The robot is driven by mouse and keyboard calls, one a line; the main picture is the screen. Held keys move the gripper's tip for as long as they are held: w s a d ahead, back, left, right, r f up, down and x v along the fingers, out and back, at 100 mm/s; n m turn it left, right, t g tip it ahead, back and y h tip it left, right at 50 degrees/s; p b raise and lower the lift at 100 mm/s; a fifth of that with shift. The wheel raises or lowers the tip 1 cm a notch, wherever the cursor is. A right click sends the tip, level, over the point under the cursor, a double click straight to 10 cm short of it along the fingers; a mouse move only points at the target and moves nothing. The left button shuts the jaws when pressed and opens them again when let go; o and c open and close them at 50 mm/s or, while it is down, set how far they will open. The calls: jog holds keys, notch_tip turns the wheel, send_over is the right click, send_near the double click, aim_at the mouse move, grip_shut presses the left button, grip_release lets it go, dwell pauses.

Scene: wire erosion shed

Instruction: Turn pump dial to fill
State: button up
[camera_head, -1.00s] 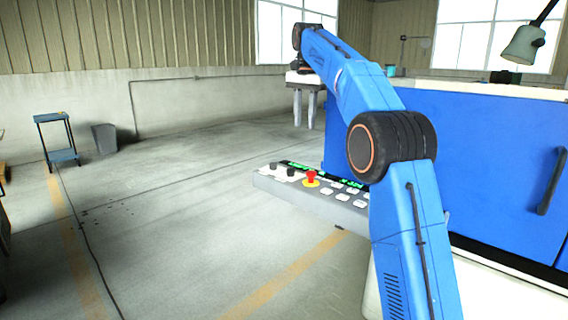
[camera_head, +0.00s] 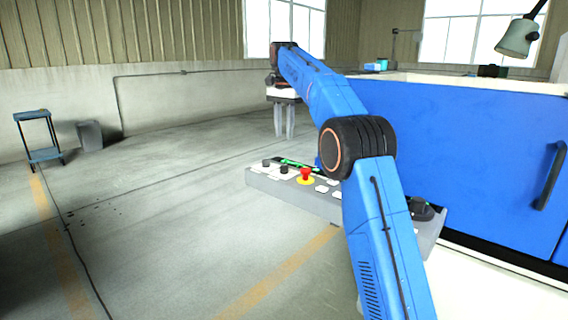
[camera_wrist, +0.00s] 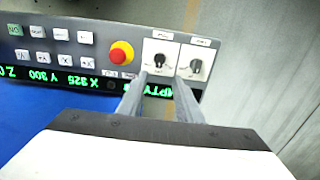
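Two black dials on white plates sit side by side at one end of the grey control panel (camera_head: 330,205). One dial (camera_wrist: 158,60) is beside the red button; the other dial (camera_wrist: 196,67) is nearer the panel's end. They also show in the head view. Their labels are too small to read, so I cannot tell which is the pump dial. Green display text near them appears to include "EMPTY". My gripper (camera_head: 284,136) is open and empty, its two fingers apart, pointing down. In the wrist view its fingertips (camera_wrist: 160,84) appear around the first dial's lower edge, touching nothing clearly.
A red button on a yellow base (camera_head: 306,176) and several white keys are beside the dials. A black knob (camera_head: 421,209) is at the panel's right end. The blue machine (camera_head: 480,160) stands behind. Open floor lies left, with a small blue stand (camera_head: 40,140) and grey bin (camera_head: 90,136).

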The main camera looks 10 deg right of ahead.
aim_at(284, 165)
notch_tip(284, 165, down, 13)
jog(key=shift+r, duration=0.15)
dwell(0.4)
grip_shut()
